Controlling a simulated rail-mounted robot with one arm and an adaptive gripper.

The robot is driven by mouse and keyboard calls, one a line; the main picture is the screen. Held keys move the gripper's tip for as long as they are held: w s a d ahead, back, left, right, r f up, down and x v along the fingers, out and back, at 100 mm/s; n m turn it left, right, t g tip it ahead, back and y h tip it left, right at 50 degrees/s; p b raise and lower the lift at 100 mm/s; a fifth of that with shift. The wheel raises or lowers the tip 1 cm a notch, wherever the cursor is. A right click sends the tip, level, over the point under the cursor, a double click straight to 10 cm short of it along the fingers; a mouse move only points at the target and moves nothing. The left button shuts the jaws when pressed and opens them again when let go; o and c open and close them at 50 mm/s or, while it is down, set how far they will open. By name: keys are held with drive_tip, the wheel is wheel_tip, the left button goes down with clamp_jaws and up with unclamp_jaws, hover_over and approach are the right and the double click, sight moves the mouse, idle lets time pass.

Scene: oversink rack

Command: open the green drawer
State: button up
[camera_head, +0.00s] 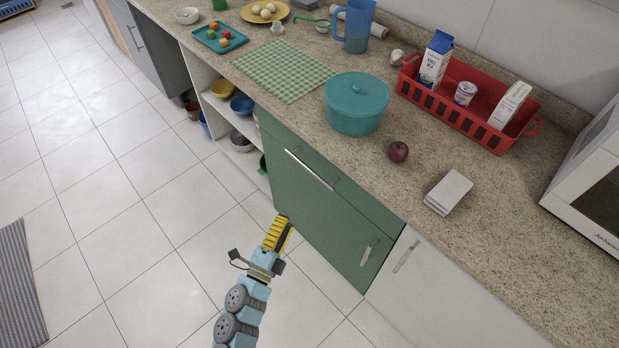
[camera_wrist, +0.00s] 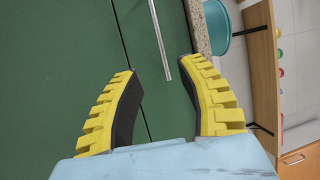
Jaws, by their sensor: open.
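The green drawer (camera_head: 352,203) is the upper front of the green cabinet under the counter, and it looks closed. Its long metal handle (camera_head: 309,169) runs along the front. My gripper (camera_head: 283,219) is in front of the cabinet, low and to the left of the handle in the head view. In the wrist view, the yellow fingers of my gripper (camera_wrist: 158,70) are spread open and empty. The handle (camera_wrist: 160,40) shows beyond them, its end between the fingertips in the picture. The drawer front (camera_wrist: 135,28) lies behind it. No contact is visible.
Below the drawer is a green door with its own handle (camera_head: 369,252). A white cabinet (camera_head: 430,300) adjoins on the right, open shelves (camera_head: 235,130) on the left. The counter above holds a teal pot (camera_head: 356,105) and a red basket (camera_head: 450,115).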

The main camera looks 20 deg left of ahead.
sight(310, 169)
drive_tip(key=w+r+b, duration=0.1)
drive_tip(key=w, duration=0.4)
drive_tip(key=w+r+b, duration=0.1)
drive_tip(key=w, duration=0.5)
drive_tip(key=w+r+b, duration=0.1)
drive_tip(key=w, duration=0.5)
drive_tip(key=shift+w+d, duration=0.1)
drive_tip(key=shift+d, duration=0.05)
clamp_jaws()
